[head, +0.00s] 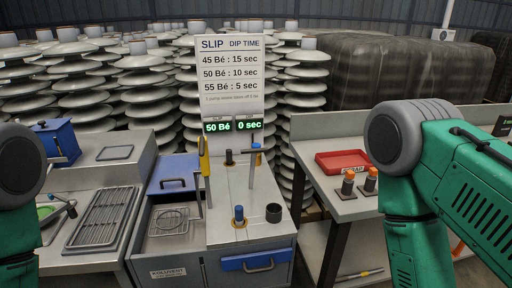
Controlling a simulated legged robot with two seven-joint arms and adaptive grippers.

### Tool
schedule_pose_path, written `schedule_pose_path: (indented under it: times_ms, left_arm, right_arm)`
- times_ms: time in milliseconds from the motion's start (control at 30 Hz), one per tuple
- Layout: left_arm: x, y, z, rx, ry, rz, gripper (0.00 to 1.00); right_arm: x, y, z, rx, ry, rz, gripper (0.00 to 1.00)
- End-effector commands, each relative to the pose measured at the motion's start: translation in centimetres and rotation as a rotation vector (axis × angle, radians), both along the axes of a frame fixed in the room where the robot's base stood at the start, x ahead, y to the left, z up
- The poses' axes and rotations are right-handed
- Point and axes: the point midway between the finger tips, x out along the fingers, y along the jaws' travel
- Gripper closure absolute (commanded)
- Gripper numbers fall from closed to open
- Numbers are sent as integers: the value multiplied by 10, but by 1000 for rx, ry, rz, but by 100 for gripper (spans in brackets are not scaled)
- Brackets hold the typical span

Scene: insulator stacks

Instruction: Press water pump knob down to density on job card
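A blue-topped knob (239,214) stands upright on the grey station top, left of a short black cup (273,212). A white board (230,75) headed SLIP DIP TIME lists 45 Bé: 15 sec, 50 Bé: 10 sec and 55 Bé: 5 sec, above a smaller line too fine to read surely. Green displays below read 50 Bé (217,127) and 0 sec (249,125). No separate job card is identifiable. Both grippers are out of view; only my arm links show at the sides.
A yellow-handled upright tool (203,155) stands by an open tank (168,220) with a blue lid (174,174). A wire rack (100,217) lies at left. A red tray (343,161) and orange-and-black pieces (348,184) are on the right bench. Insulator stacks (145,85) stand behind.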

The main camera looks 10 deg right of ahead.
Motion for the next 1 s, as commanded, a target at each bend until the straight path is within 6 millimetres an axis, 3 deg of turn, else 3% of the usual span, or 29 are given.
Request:
schedule_pose_path:
  times_ms: [300, 400, 1000]
  left_arm:
    - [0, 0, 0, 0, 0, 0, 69]
    - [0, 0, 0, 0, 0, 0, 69]
    - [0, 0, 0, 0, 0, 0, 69]
  right_arm:
    - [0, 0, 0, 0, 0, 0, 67]
    - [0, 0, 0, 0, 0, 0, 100]
    - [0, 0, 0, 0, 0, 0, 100]
